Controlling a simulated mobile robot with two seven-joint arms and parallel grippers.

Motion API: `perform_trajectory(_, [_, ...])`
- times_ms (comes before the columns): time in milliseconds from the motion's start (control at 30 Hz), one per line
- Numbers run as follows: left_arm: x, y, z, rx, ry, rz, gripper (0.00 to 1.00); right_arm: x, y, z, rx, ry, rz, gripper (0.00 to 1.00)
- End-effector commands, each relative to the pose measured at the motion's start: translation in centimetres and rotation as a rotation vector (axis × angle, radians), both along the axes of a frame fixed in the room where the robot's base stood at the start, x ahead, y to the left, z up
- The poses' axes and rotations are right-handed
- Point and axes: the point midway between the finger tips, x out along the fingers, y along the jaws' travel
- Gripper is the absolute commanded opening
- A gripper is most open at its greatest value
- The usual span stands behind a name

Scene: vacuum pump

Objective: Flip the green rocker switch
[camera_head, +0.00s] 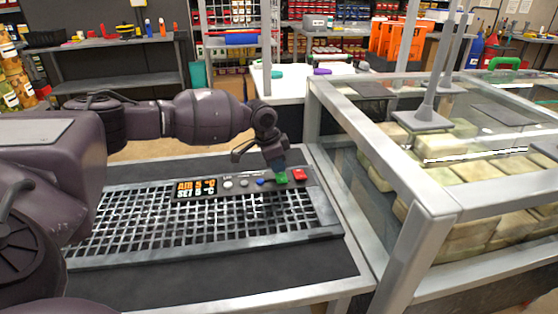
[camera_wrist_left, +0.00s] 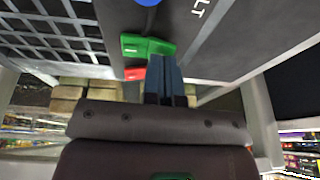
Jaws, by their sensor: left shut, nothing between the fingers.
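The green rocker switch (camera_head: 281,178) sits on the dark control panel, between a blue button and the red switch. It also shows in the left wrist view (camera_wrist_left: 134,45), near the top middle. My left gripper (camera_head: 279,168) points down at the green switch. Its blue fingers are shut and empty in the left wrist view (camera_wrist_left: 162,62). The fingertips are at the edge of the green switch and overlap it in the picture; I cannot tell if they touch it. My right gripper is not in view.
The red switch (camera_head: 299,175) is just right of the green one. The blue button (camera_head: 262,182) and the lit display (camera_head: 195,188) are to the left. A metal grate (camera_head: 210,225) lies in front of the panel. A glass-sided case (camera_head: 408,200) stands close on the right.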

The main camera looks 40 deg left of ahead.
Motion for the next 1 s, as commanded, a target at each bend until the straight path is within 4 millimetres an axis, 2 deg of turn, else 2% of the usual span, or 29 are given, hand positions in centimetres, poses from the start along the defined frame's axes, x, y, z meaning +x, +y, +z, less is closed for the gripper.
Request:
perform_trajectory(333, [0.1,0.1,0.0,-0.004,0.004,0.001,0.00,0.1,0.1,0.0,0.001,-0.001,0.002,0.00])
perform_trajectory(500, [0.3,0.3,-0.9,-0.063,0.055,0.004,0.00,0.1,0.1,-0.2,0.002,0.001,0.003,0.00])
perform_trajectory(1000, [0.0,-0.1,-0.5,-0.062,0.053,-0.001,0.00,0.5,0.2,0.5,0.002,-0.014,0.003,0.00])
